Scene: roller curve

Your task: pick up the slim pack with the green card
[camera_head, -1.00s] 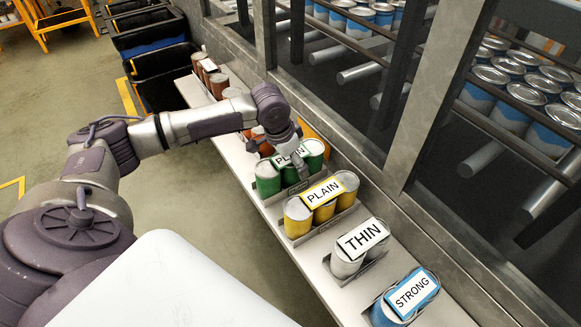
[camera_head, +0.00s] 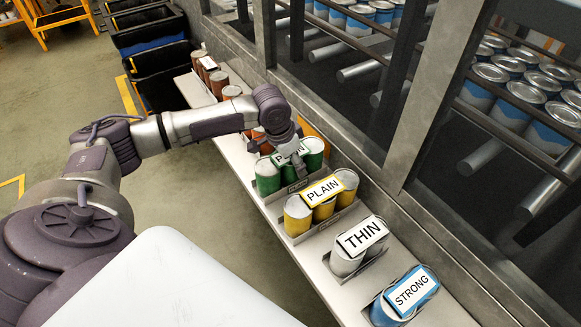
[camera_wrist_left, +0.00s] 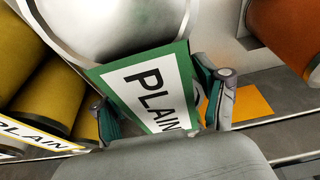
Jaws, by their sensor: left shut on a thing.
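The pack with the green card (camera_head: 268,182) is a short row of green cans in a low grey tray on the ledge. Its green-edged card (camera_wrist_left: 152,88) reads PLAIN and lies on top of the cans, tilted. My left gripper (camera_head: 287,146) is over this pack and hides part of the card in the head view. In the left wrist view its two fingers (camera_wrist_left: 163,106) sit on either side of the card. The gripper is shut on the pack; the exact contact is partly hidden. The pack appears still at ledge level. My right gripper is not in view.
On the ledge (camera_head: 318,272), a yellow PLAIN pack (camera_head: 299,217) stands close beside, then a white THIN pack (camera_head: 345,263) and a blue STRONG pack (camera_head: 384,314). Orange-brown cans (camera_head: 231,92) stand on the far side. A grey metal frame (camera_head: 410,150) borders the ledge at right.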

